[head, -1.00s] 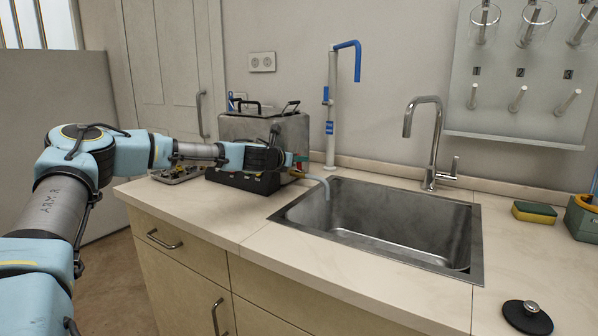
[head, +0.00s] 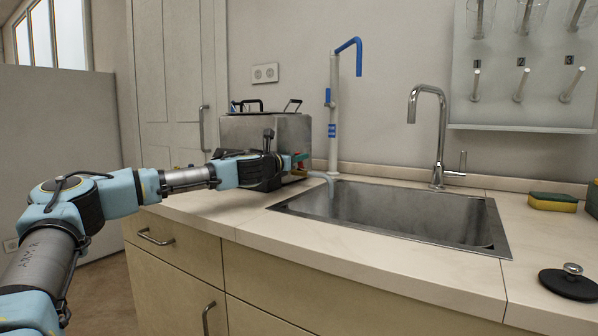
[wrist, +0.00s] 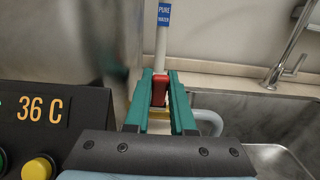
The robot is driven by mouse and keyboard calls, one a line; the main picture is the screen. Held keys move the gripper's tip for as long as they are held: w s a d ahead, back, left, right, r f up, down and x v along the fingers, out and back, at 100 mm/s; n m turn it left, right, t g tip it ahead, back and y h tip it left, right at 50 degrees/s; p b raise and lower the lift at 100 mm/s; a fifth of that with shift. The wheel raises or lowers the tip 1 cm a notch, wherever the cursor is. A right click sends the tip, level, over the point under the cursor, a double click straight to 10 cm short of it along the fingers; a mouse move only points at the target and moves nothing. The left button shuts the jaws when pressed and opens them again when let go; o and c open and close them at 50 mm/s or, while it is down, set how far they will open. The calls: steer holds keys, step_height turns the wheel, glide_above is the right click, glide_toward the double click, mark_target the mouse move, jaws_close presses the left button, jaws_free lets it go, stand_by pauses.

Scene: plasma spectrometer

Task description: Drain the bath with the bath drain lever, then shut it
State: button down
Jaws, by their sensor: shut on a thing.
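The bath is a grey metal box (head: 292,133) with black handles at the back left of the counter; its dark front panel (wrist: 62,135) reads 36 C in the wrist view. The red drain lever (wrist: 159,88) sits at the bath's right side, above a yellow fitting (wrist: 160,113). My gripper (wrist: 160,78) has its green fingers closed on the lever, one on each side. It also shows in the head view (head: 301,157). A pale curved drain hose (head: 322,176) runs from there over the sink's left edge. I cannot tell whether water flows from it.
The steel sink (head: 480,228) lies right of the bath, with a tap (head: 440,140) behind it. A white post with a blue spout, labelled pure water (head: 333,115), stands close behind my gripper. A sponge (head: 553,201) and black disc (head: 568,284) lie at right.

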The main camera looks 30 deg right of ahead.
steer(key=shift+s+f+h+b, duration=0.2)
steer(key=shift+f+h+b, duration=0.1)
steer(key=shift+b, duration=0.95)
steer(key=shift+a+r, duration=0.1)
steer(key=shift+r, duration=0.15)
steer(key=c, duration=1)
jaws_free()
steer(key=shift+c, duration=0.2)
steer(key=shift+a, duration=0.1)
steer(key=v, duration=0.6)
steer(key=shift+s+f, duration=0.1)
steer(key=shift+f, duration=0.1)
steer(key=shift+v, duration=0.95)
steer(key=shift+b+v, duration=0.4)
steer(key=shift+v, duration=0.9)
